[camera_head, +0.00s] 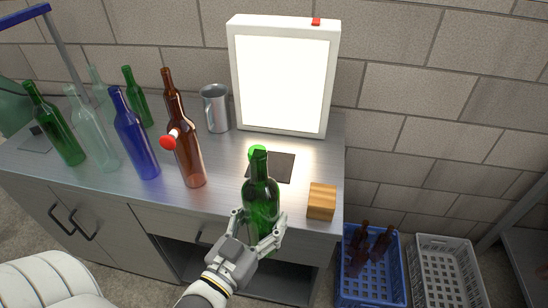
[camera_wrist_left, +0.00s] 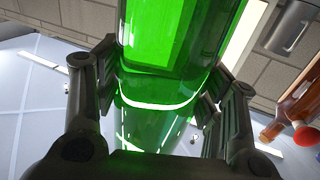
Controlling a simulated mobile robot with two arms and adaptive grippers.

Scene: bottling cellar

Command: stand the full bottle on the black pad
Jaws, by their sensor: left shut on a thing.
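A green bottle (camera_head: 261,197) is upright in my left gripper (camera_head: 258,235), in front of the counter's front edge in the head view. The gripper is shut around its lower part. In the left wrist view the green bottle (camera_wrist_left: 165,60) fills the middle, between the two fingers of my left gripper (camera_wrist_left: 160,105), with a liquid-like line across it. The black pad (camera_head: 272,167) lies on the counter behind the bottle, in front of the lit panel, partly hidden by the bottle's neck. My right gripper is not in view.
A lit white panel (camera_head: 283,80) stands behind the pad. A wooden block (camera_head: 321,201) sits at the counter's right front corner. A metal mug (camera_head: 215,108) stands behind. Crates (camera_head: 371,290) are on the floor.

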